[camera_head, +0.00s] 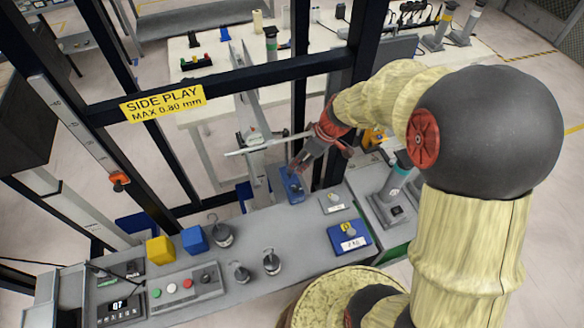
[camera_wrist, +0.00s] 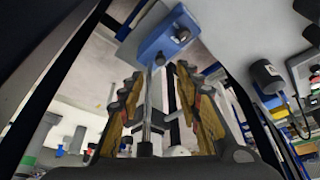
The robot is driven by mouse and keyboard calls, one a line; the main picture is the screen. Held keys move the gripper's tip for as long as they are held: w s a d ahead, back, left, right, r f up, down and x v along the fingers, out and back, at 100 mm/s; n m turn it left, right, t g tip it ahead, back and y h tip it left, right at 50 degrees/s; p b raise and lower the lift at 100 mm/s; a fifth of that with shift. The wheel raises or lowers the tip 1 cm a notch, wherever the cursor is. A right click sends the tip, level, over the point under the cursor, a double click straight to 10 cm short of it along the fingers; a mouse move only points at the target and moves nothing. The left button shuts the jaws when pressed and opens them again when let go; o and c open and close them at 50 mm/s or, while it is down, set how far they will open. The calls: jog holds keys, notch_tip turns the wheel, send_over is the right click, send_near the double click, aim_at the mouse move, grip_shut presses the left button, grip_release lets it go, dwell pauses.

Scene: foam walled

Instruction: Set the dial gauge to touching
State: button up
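My gripper (camera_head: 302,164) reaches down and left over the back edge of the grey bench, just above a blue block (camera_head: 291,185). The wrist view shows its two yellow-padded fingers (camera_wrist: 160,95) spread apart. A thin metal rod (camera_wrist: 147,112) passes through the gap between them, and I see no clear contact with either pad. The blue block (camera_wrist: 165,36), with round metal knobs, lies beyond the fingertips at the top of the wrist view. A small pale fitting (camera_head: 254,136) sits on a light bar behind the bench. I cannot make out a dial face or tell whether a gauge tip touches anything.
A dark frame with a yellow "SIDE PLAY MAX 0.80 mm" sign (camera_head: 163,103) stands close left of my arm. The bench (camera_head: 240,296) holds a yellow cube (camera_head: 160,250), a blue cube (camera_head: 195,239), hooked weights (camera_head: 271,262), a button box (camera_head: 187,289) and a blue scale-like tray (camera_head: 335,247).

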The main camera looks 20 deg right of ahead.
aim_at(290, 172)
jog(key=b+x, duration=0.1)
jog(key=x, duration=0.6)
jog(key=shift+a+f+b, duration=0.1)
jog(key=shift+f+b, duration=0.2)
jog(key=shift+b, duration=0.05)
grip_shut()
dwell(0.6)
